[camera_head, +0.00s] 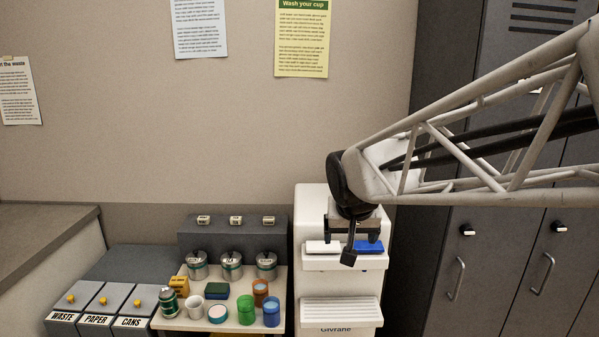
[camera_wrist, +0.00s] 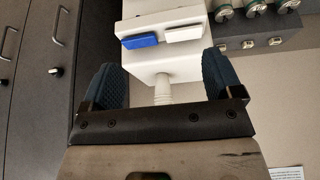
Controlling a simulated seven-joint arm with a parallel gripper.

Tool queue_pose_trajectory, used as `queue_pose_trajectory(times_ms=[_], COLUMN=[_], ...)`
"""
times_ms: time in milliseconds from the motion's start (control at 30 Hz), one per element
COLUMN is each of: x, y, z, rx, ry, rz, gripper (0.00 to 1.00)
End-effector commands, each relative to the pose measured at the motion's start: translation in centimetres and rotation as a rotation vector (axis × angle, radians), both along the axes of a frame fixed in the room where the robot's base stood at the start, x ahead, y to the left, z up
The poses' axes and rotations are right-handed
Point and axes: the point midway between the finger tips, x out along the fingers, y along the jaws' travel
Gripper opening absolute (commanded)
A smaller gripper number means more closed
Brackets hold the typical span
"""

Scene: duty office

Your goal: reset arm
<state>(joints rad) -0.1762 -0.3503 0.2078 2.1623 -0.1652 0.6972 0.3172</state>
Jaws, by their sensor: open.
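My gripper (camera_head: 360,247) is at the end of my arm, which reaches in from the right in the head view. It hangs in front of the upper part of the white water dispenser (camera_head: 340,285). In the wrist view my gripper (camera_wrist: 160,68) has its two dark padded fingers wide apart, with nothing held between them. The dispenser (camera_wrist: 185,65) shows between and beyond the fingers, with its blue tap lever (camera_wrist: 139,41) and white tap lever (camera_wrist: 184,33). In the head view the gripper partly hides the blue lever (camera_head: 368,246); I cannot tell the exact gap.
Sorting bins (camera_head: 95,305) stand further left. Grey lockers (camera_head: 490,270) stand at the right, behind my arm.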

Motion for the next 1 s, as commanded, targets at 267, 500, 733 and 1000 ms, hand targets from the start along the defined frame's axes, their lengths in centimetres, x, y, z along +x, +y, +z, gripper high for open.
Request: queue_pose_trajectory(times_ms=[267, 500, 733, 1000], x=[-7.0, -13.1, -18.6, -22.2], y=[-3.2, -5.2, -6.6, -7.2], z=[2.6, 3.9, 4.2, 4.0], rx=[0.004, 0.007, 0.011, 0.012], ry=[-0.014, -0.024, -0.035, -0.042], rz=[0.003, 0.009, 0.020, 0.030], gripper=[0.85, 0.85, 0.85, 0.85])
